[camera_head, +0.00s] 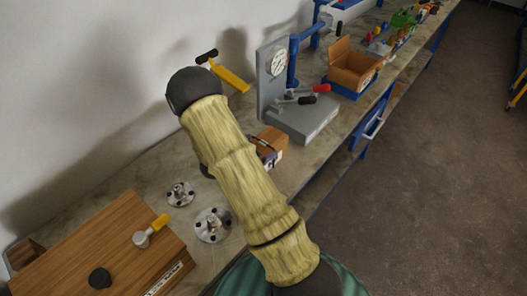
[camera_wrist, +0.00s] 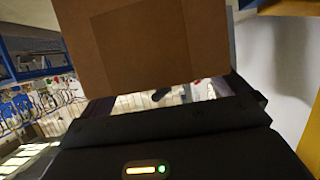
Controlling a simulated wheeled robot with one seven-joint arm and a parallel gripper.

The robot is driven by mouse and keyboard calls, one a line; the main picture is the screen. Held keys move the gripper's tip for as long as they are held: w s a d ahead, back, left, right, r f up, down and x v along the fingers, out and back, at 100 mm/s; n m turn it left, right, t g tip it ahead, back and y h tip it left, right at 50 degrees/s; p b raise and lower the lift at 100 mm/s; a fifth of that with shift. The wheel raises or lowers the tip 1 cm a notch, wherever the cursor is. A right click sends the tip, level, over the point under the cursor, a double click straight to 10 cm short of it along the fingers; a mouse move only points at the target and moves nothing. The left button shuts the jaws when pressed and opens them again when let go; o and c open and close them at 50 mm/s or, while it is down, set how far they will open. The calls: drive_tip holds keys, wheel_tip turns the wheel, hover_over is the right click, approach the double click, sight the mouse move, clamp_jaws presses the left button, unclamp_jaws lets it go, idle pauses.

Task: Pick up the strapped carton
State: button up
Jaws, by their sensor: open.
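A small brown carton (camera_head: 277,139) with a dark band on its side stands on the bench, partly hidden behind my arm in the head view. In the wrist view a plain brown carton face (camera_wrist: 140,45) fills the upper middle, very close to my gripper (camera_wrist: 170,112). My gripper is open. Its dark body lies across the bottom of the wrist view, and its fingertips cannot be made out there. In the head view my arm hides most of the gripper. I cannot tell whether the fingers touch the carton.
A grey gauge stand (camera_head: 305,121) with red and black levers is just behind the carton. An open cardboard box (camera_head: 353,72) stands farther back. The wall borders the left.

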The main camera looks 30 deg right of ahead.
drive_tip(key=shift+x, duration=0.95)
drive_tip(key=shift+a, duration=0.1)
drive_tip(key=shift+w, duration=0.15)
drive_tip(key=c, duration=2)
drive_tip(key=shift+o, duration=0.2)
drive_tip(key=shift+r, duration=0.1)
wheel_tip(320, 180, up, 10)
drive_tip(key=b, duration=0.1)
